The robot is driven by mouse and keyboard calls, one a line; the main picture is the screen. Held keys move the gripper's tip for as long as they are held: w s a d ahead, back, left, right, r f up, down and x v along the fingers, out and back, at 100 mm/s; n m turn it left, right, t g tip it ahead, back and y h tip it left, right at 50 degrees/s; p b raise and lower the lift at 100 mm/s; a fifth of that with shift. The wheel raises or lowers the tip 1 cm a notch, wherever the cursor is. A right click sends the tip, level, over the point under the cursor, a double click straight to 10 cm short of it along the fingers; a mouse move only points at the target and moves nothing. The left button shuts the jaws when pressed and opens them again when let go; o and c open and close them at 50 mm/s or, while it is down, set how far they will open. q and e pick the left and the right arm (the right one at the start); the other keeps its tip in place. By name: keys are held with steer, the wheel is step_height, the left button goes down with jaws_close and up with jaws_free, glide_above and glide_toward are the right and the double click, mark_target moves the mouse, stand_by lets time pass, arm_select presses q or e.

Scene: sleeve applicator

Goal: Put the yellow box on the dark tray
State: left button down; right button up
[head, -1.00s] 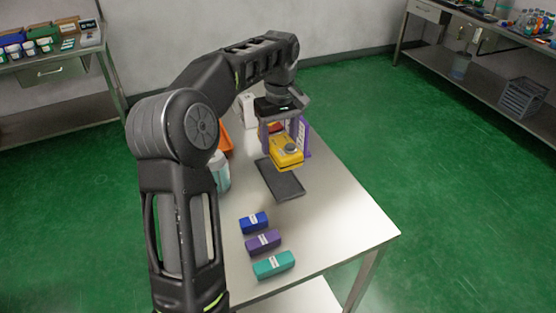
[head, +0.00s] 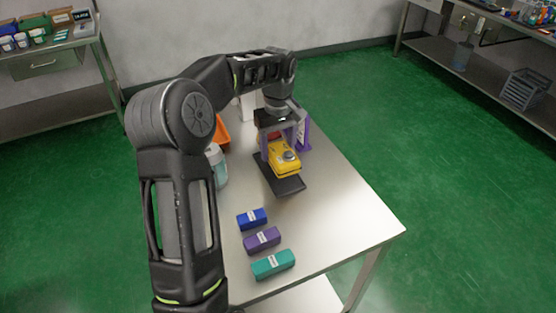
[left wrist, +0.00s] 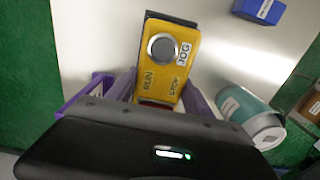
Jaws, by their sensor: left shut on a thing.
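The yellow box (head: 284,159) has a round grey knob on top. The box and gripper hide the tray's far part. My right gripper is not in view.
On the steel table (head: 345,215), blue (head: 252,219), purple (head: 262,239) and teal (head: 273,263) boxes lie in front of the tray. A teal-and-white jar (head: 217,168) and an orange bin (head: 222,132) stand left. The table's right side is clear.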

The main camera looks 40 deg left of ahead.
mark_target(278, 147)
arm_select(q)
steer(key=shift+f, duration=0.25)
steer(key=shift+f, duration=1.85)
steer(key=shift+f, duration=0.2)
steer(key=shift+c, duration=2)
jaws_free()
steer(key=shift+r, duration=0.15)
step_height(278, 147, up, 12)
steer(key=shift+p, duration=0.6)
